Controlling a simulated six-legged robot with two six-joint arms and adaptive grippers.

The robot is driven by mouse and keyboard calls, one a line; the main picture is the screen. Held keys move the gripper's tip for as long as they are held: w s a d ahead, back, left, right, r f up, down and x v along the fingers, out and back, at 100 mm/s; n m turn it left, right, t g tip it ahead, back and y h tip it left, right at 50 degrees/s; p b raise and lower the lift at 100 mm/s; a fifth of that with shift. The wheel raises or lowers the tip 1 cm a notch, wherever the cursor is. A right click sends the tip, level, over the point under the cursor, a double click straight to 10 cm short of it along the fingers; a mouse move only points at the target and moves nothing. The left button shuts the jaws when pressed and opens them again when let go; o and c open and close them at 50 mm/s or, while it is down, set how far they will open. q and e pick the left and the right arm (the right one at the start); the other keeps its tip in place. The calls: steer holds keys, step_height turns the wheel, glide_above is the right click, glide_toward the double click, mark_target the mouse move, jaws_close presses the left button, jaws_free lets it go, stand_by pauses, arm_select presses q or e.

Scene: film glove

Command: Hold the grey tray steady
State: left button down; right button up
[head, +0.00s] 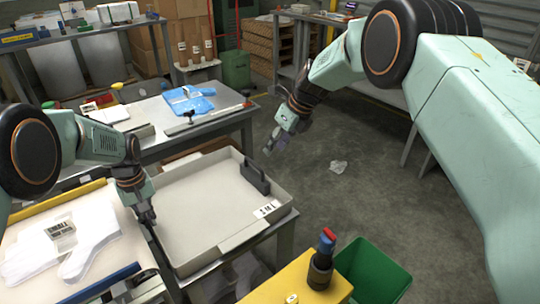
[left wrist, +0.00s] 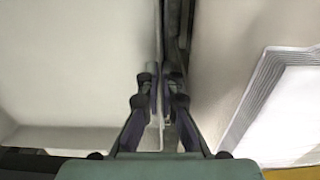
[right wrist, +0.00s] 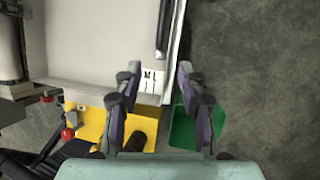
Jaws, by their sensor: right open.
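The grey tray (head: 205,200) is a shallow open box on a stand at the lower middle of the head view. It looks empty inside. A dark grey handle-like block (head: 256,176) sits at its right wall, and a white size label (head: 268,209) is at its near right corner. My left gripper (head: 149,217) is at the tray's left wall; in the left wrist view its fingers (left wrist: 161,85) straddle that thin wall and look closed on it. My right gripper (head: 272,143) is open and empty, in the air beyond the tray's right side.
White gloves (head: 85,245) lie on a board left of the tray. A yellow box (head: 300,280) with a dark red-topped bottle (head: 321,262) and a green bin (head: 375,272) stand in front. A table with blue film (head: 188,101) is behind. Floor at right is mostly clear.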

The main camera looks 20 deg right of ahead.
glide_above(254, 173)
steer(key=s+d, duration=0.2)
steer(key=s, duration=0.2)
step_height(254, 173, down, 10)
steer(key=shift+r, duration=0.1)
steer(key=shift+c, duration=0.2)
jaws_close()
stand_by(0.7)
